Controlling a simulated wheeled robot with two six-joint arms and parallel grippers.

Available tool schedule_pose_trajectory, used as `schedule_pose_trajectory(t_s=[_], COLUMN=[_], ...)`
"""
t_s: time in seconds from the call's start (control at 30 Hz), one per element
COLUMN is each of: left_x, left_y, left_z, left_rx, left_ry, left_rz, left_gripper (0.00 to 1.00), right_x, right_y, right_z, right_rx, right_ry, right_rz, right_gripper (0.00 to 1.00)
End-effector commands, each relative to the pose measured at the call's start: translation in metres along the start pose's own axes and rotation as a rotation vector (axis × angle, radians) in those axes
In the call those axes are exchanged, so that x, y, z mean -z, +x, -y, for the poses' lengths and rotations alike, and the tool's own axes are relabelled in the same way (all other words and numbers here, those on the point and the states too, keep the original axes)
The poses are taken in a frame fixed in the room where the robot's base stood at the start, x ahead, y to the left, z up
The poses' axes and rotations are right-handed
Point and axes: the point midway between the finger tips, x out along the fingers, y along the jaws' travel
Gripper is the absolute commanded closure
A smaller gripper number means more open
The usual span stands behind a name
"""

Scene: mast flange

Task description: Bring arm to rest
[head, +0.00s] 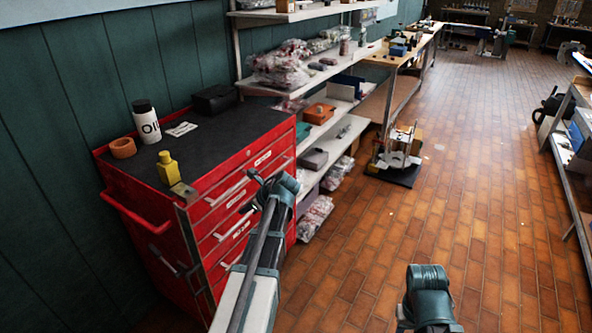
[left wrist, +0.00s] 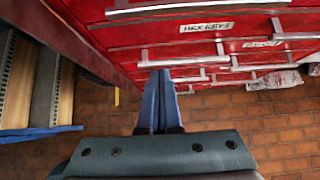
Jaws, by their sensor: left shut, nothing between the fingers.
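My left arm comes up from the bottom of the head view, and its gripper (head: 256,180) is in front of the red tool cabinet (head: 222,200). In the left wrist view the two blue fingers (left wrist: 159,100) lie together, shut and empty. They point toward the red drawer fronts, near the handle below the "HEX KEYS" label (left wrist: 207,27). I cannot tell whether they touch that handle. Of my right arm only a teal joint (head: 428,288) shows at the bottom of the head view; its gripper is out of view.
White shelves (head: 340,135) with bags and bins stand behind. A wooden bench (head: 408,58) is farther back. The tiled floor (head: 480,170) is mostly clear.

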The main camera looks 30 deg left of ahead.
Motion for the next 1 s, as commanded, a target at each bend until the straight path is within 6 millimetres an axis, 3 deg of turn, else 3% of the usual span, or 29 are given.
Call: schedule_pose_trajectory(t_s=[0.17,0.27,0.47,0.7,0.83,1.0], left_x=[0.004,0.025,0.119,0.232,0.277,0.310], left_y=[-0.004,-0.024,-0.108,-0.215,-0.262,-0.299], left_z=[0.001,0.003,-0.001,-0.042,-0.075,-0.109], left_rx=[0.004,0.021,0.027,-0.133,-0.264,-0.402], left_ry=[-0.013,-0.089,-0.440,-0.864,-1.037,-1.182], left_rz=[-0.007,-0.044,-0.233,-0.461,-0.528,-0.553], left_gripper=[1.00,1.00,1.00,1.00,1.00,1.00], right_x=[0.000,0.000,-0.001,-0.002,-0.003,-0.003], right_y=[-0.001,-0.006,-0.022,-0.041,-0.049,-0.055], right_z=[0.000,-0.001,-0.002,-0.004,-0.005,-0.005], right_rx=[0.000,0.000,0.000,0.000,0.000,0.000], right_ry=[0.000,0.000,0.000,0.000,0.000,0.000], right_rz=[0.000,0.000,0.000,0.000,0.000,0.000], right_gripper=[0.50,0.50,0.50,0.50,0.50,0.50])
